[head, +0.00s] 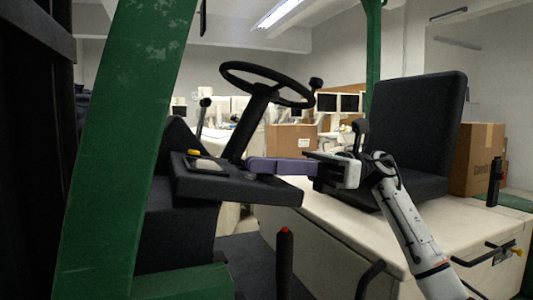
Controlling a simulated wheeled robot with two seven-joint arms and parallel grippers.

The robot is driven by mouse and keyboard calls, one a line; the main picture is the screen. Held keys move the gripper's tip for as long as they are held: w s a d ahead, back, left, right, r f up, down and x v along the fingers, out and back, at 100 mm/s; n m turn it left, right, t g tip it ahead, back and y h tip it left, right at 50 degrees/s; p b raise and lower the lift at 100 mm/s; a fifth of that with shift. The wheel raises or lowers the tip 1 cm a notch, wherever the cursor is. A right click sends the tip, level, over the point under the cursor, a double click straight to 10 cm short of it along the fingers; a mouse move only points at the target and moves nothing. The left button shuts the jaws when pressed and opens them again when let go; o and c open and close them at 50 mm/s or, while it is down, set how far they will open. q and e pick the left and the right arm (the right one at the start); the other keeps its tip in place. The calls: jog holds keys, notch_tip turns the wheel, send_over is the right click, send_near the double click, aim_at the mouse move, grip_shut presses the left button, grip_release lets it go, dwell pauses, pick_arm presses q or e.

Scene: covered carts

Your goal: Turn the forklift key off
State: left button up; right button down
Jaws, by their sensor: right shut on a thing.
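The forklift's dark dashboard (240,188) is in the middle of the head view, below the black steering wheel (267,84). My right gripper (252,166) reaches in from the right, with its purple fingers at the dashboard beside the steering column. The fingers look closed together on the forklift key. The key itself is hidden by the fingers, so its turned position cannot be told. My left gripper is not in view.
A green post (125,140) stands close on the left. The black seat (415,125) is behind my right arm, on a pale cover (340,225). A red-tipped lever (285,262) rises below the dashboard. Cardboard boxes (476,157) are at the far right.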

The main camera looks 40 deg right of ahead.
jog(key=shift+n+g, duration=0.3)
jog(key=shift+f, duration=0.1)
jog(key=c, duration=1.9)
grip_release()
jog(key=v, duration=1)
jog(key=shift+d+f, duration=0.1)
jog(key=shift+d, duration=0.05)
